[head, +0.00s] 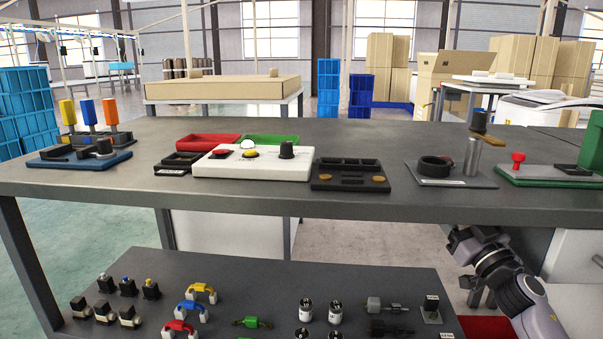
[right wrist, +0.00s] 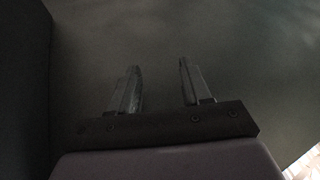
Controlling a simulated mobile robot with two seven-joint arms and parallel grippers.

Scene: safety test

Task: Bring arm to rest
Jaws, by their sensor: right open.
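My right arm (head: 508,283) shows at the lower right of the head view, grey and purple, beside the right end of the lower shelf and below the worktop. Its gripper cannot be made out in that view. In the right wrist view my right gripper (right wrist: 158,82) is open, with two parallel dark fingers apart and nothing between them. A plain dark grey surface lies beyond the fingers; I cannot tell how far away. My left arm and left gripper are not in view.
The worktop (head: 360,207) holds a white button box (head: 252,168), a black tray (head: 350,175), a blue base (head: 80,158) and a green fixture (head: 550,175). The lower shelf (head: 250,285) carries several small parts. A red bin (head: 487,327) lies by my right arm.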

